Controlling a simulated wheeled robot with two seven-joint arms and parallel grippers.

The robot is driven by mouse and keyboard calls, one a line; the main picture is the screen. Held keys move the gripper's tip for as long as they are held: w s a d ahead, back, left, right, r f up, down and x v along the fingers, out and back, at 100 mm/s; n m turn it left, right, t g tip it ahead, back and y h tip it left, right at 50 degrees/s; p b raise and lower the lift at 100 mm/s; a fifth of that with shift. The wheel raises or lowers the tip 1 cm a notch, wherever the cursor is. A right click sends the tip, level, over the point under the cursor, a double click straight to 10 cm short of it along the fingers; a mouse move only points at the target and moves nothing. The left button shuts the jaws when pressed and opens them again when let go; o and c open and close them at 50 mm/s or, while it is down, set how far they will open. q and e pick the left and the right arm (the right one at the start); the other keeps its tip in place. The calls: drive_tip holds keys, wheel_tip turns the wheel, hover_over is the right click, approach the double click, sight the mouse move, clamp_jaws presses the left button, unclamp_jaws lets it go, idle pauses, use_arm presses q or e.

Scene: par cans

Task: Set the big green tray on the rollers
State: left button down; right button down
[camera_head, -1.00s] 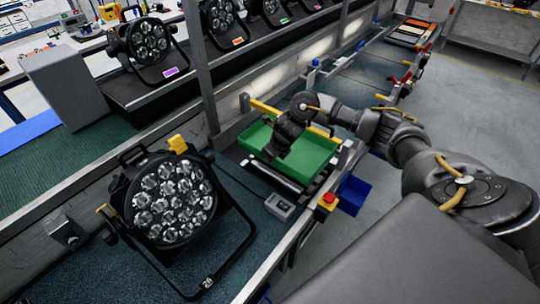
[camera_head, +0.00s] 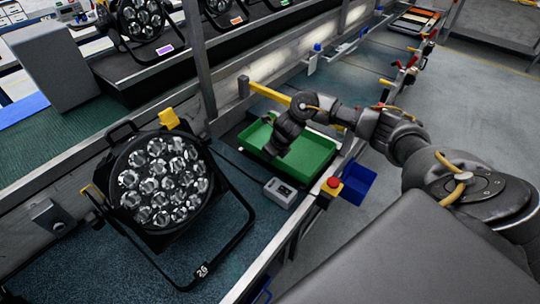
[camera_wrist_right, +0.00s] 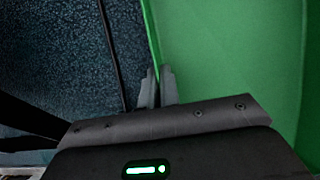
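The big green tray (camera_head: 318,150) is at the bench's front side, beyond the small grey box. It also fills the right of the right wrist view (camera_wrist_right: 235,60). My right gripper (camera_head: 271,154) reaches down at the tray's near left side. In the right wrist view its two fingers (camera_wrist_right: 157,88) are close together on the tray's wall, one on each side. The rollers are hidden, and I cannot tell whether the tray rests on them or hangs just above. My left gripper is not in view.
A large par can (camera_head: 160,180) stands on the bench at left. The small grey box (camera_head: 280,192) and a red-and-yellow stop button (camera_head: 332,186) sit near the tray. A blue bin (camera_head: 358,183) hangs at the bench edge. A yellow bar (camera_head: 268,93) lies behind the tray.

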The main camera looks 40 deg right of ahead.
drive_tip(key=c, duration=1.6)
unclamp_jaws()
drive_tip(key=shift+o, duration=0.2)
drive_tip(key=v, duration=1)
drive_tip(key=shift+s+d+r, duration=0.1)
drive_tip(key=shift+r, duration=0.15)
drive_tip(key=shift+s+r, duration=0.1)
